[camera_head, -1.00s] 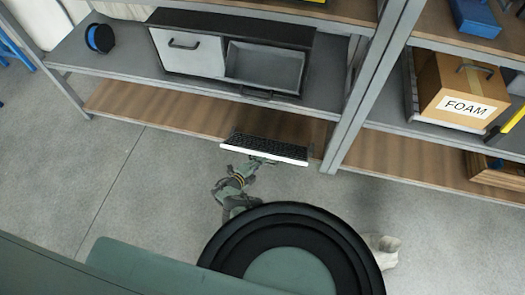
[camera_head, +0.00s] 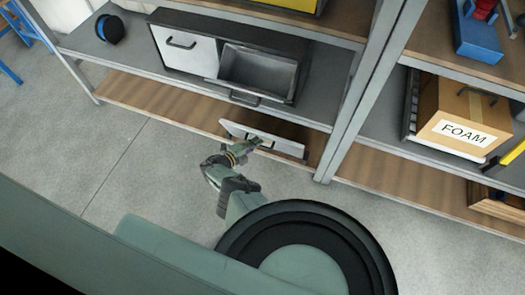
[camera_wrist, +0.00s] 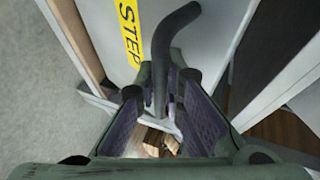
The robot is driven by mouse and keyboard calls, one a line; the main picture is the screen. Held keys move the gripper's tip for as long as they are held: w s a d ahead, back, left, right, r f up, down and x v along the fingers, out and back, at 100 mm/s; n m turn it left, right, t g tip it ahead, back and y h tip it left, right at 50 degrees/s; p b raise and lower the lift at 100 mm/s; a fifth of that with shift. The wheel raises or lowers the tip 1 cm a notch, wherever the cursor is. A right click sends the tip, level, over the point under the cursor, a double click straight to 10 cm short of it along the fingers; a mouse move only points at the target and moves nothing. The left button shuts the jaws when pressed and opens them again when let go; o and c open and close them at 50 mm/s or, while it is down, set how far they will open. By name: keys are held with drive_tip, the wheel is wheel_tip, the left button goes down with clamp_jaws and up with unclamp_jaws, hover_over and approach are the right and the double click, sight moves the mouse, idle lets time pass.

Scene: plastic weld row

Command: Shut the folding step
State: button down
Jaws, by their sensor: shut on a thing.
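The folding step (camera_head: 285,146) is a pale panel at the lower shelf's front edge in the head view. It stands tilted up, its pale face towards me. The wrist view shows its pale face (camera_wrist: 100,30) with a yellow STEP label (camera_wrist: 131,28) and a curved black handle (camera_wrist: 160,50). My gripper (camera_head: 262,144) is at the middle of the panel. In the wrist view my gripper (camera_wrist: 160,88) is shut on the black handle, which runs down between its fingers. The step's tread and hinge are hidden.
A cabinet with an open drawer (camera_head: 257,72) stands on the shelf above the step. A grey shelf post (camera_head: 352,120) rises right of the step. A FOAM box (camera_head: 465,115) sits further right. The floor (camera_head: 120,165) at left is clear.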

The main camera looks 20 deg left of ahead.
sight(256, 134)
drive_tip(key=shift+w+d+r, duration=0.1)
drive_tip(key=shift+w+r, duration=0.45)
drive_tip(key=shift+w, duration=0.25)
drive_tip(key=w+p, duration=0.1)
drive_tip(key=w+r+g, duration=0.1)
drive_tip(key=shift+w+r+p, duration=0.2)
drive_tip(key=shift+w+p, duration=0.2)
drive_tip(key=shift+w+r+n+g+y, duration=0.15)
drive_tip(key=shift+w+n+g+y, duration=0.2)
drive_tip(key=shift+w+g, duration=0.6)
drive_tip(key=shift+w, duration=0.2)
drive_tip(key=shift+r, duration=0.1)
drive_tip(key=c, duration=2)
unclamp_jaws()
drive_tip(key=shift+w, duration=0.1)
drive_tip(key=shift+o, duration=0.2)
